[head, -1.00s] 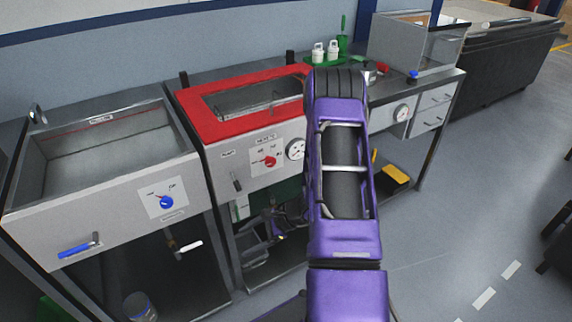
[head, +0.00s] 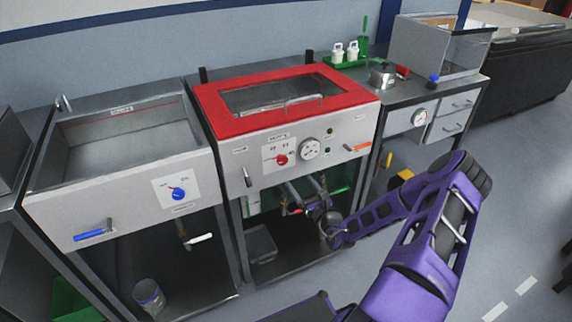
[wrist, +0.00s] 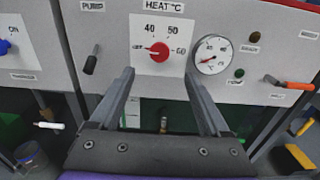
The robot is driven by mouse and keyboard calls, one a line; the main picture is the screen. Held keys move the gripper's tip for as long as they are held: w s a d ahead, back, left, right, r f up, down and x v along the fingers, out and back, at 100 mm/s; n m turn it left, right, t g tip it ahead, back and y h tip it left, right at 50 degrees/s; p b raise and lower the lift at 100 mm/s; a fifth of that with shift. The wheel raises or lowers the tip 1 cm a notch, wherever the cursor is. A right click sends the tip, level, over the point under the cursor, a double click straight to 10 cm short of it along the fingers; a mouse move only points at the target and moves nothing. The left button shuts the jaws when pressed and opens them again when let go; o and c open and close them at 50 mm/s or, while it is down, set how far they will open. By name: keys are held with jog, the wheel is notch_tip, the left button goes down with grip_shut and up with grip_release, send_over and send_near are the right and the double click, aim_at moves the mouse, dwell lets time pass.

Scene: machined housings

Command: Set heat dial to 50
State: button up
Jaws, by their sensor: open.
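The heat dial (wrist: 159,51) is a round red knob on a white plate under the label HEAT °C. Marks 40, 50 and 60 run from its upper left to its right. Its pointer appears turned to the left, towards a small mark lower than 40. The dial also shows in the head view (head: 281,159), on the front panel of the red-rimmed unit. My gripper (wrist: 159,76) is open and empty. Its two fingers point at the panel, with the tips apart below and either side of the dial. I see no contact with the dial.
A dark PUMP lever (wrist: 92,60) is left of the dial. A round gauge (wrist: 211,54) is close on the right, with an orange-handled lever (wrist: 290,84) beyond. The red lid frame (head: 228,122) is above. Pipework and a shelf are below the panel.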

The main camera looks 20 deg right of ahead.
aim_at(283, 160)
jog(key=w, duration=0.6)
jog(key=w+b, duration=0.1)
jog(key=w, duration=0.4)
jog(key=shift+w+a, duration=0.2)
jog(key=shift+w, duration=0.15)
jog(key=shift+c, duration=0.2)
grip_shut()
